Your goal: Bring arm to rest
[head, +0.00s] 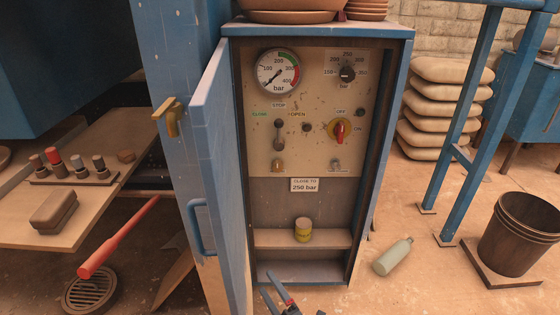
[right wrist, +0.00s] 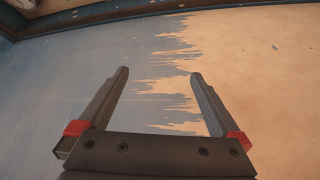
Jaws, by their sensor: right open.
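My right gripper (head: 282,292) shows at the bottom middle of the head view, low in front of the open control cabinet (head: 403,34). In the right wrist view its two fingers (right wrist: 160,88) are spread apart with nothing between them. Beyond them is a flat, worn surface, part grey-blue and part tan. My left gripper is in neither view.
The blue cabinet door (head: 215,170) stands open to the left. The panel has a gauge (head: 278,72) and a red knob (head: 339,131). A small tin (head: 303,230) stands on the shelf. A bottle (head: 393,257) and a bucket (head: 522,235) are at the right.

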